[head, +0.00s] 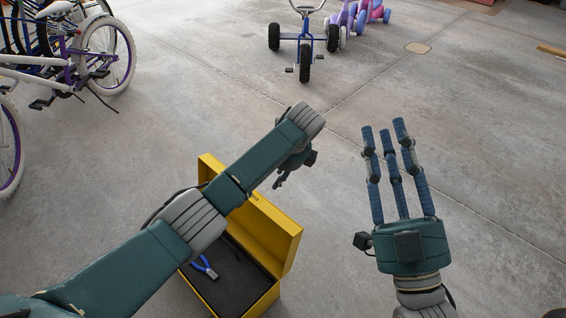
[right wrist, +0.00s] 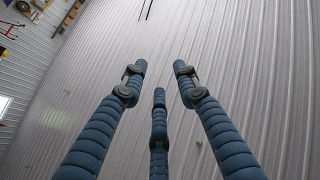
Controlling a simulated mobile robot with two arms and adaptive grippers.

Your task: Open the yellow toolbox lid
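The yellow toolbox (head: 203,290) sits on the concrete floor at the lower middle of the head view. Its lid (head: 268,232) stands raised along the right side, so the dark inside shows. Blue-handled pliers (head: 205,267) lie in it. My left arm crosses over the box and lid and hides part of both. My left gripper (head: 281,178) is just beyond the lid's upper edge, mostly hidden by its own wrist, and its finger state is unclear. My right gripper (head: 388,132) is right of the box, open and empty; its spread fingers also show in the right wrist view (right wrist: 158,85).
Bicycles (head: 100,55) stand at the upper left. A blue tricycle (head: 305,45) and purple ride-on toys (head: 350,18) stand at the top. The floor between them and the toolbox, and to the right, is clear. The right wrist view faces a ribbed wall (right wrist: 250,60).

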